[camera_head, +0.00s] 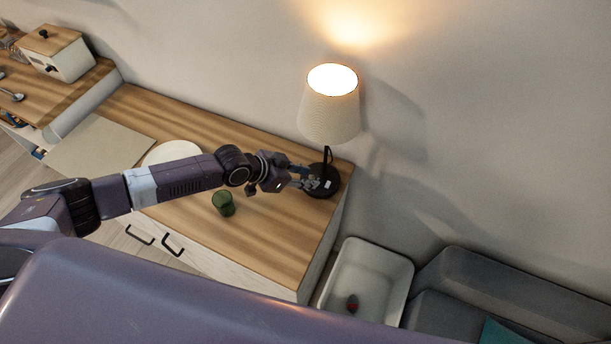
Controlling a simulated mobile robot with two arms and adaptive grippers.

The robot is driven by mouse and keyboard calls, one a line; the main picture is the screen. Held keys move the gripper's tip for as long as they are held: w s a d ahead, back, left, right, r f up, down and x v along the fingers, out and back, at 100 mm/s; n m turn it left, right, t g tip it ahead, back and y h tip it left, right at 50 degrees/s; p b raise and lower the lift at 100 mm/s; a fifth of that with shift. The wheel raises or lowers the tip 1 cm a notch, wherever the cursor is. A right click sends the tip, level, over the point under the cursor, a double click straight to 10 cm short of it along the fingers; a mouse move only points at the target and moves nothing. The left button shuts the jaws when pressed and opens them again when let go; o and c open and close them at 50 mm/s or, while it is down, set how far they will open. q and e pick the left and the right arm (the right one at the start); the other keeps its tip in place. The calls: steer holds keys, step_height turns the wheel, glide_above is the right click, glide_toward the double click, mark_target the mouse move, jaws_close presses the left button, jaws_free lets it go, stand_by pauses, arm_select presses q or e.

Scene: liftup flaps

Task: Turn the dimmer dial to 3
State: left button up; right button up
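A lit table lamp with a pale shade (329,104) stands at the right end of the wooden counter. Its round black base (326,187) carries a small light mark, perhaps the dimmer dial, too small to read. My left arm reaches across the counter from the left. My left gripper (310,181) is at the left side of the lamp base, its fingers close to or touching it. The fingers are small and dark against the base, so their opening and any contact with a dial cannot be made out. My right gripper is not in view.
A green cup (223,204) stands on the counter below my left forearm. A white plate (172,153) lies behind the arm. A white bin (375,272) with a small red item stands right of the counter, beside a grey sofa (490,285).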

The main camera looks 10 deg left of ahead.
arm_select(q)
steer(key=v, duration=1.2)
